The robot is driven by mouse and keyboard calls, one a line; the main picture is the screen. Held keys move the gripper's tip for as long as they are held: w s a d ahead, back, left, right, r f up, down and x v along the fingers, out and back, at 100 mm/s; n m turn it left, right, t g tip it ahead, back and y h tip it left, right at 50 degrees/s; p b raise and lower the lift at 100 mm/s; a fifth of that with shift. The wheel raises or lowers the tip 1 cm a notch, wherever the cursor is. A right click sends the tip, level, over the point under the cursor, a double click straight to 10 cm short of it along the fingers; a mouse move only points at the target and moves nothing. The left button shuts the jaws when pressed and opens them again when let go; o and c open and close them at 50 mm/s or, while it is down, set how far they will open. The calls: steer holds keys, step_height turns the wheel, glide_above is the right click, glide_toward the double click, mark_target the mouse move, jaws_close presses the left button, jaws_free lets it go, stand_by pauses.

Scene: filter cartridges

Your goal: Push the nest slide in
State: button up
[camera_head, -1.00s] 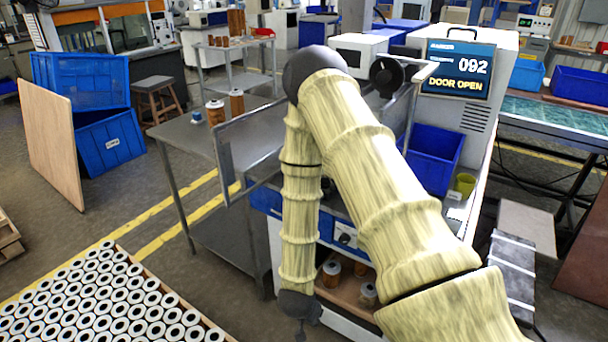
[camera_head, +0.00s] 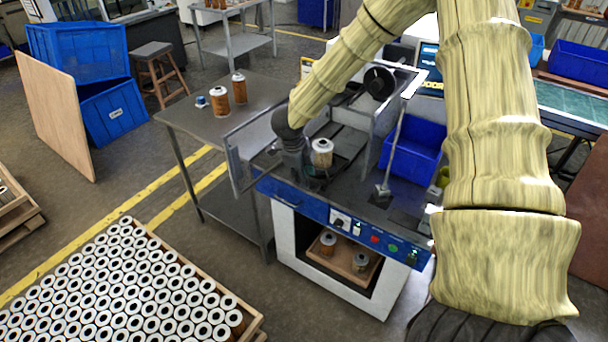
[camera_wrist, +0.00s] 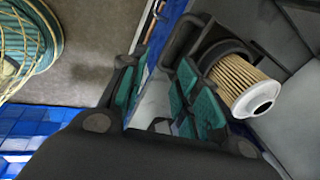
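A pleated filter cartridge (camera_head: 321,155) with a white end cap stands in the dark nest slide (camera_head: 316,181) near the machine's front edge. In the wrist view the cartridge (camera_wrist: 243,86) sits in the black nest, and a black loop handle (camera_wrist: 178,42) projects from it. My gripper (camera_head: 296,170) is low at the front of the machine, just left of the cartridge. In the wrist view my gripper (camera_wrist: 158,85) shows two teal-padded fingers apart, with nothing held between them. The handle is close to the right finger; contact is unclear.
The raised clear door (camera_head: 250,150) stands left of my gripper. A blue control panel (camera_head: 345,222) runs below the front edge. A side table (camera_head: 180,112) holds two cartridges. A blue bin (camera_head: 412,150) stands at right. A crate of cartridges (camera_head: 250,325) lies on the floor.

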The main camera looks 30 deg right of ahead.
steer(key=shift+w+d+f+m+y+p, duration=0.15)
steer(key=shift+w+d+f+m+p, duration=0.3)
steer(key=shift+f, duration=0.7)
steer(key=shift+w+d+f+m+y+p, duration=0.25)
steer(key=shift+f+p, duration=0.4)
steer(key=shift+f, duration=0.5)
steer(key=shift+w+d+f+m+y+p, duration=0.1)
steer(key=shift+w+d+f+m+p, duration=0.35)
steer(key=shift+f, duration=0.7)
steer(key=shift+a, duration=0.15)
steer(key=shift+c, duration=0.2)
jaws_close()
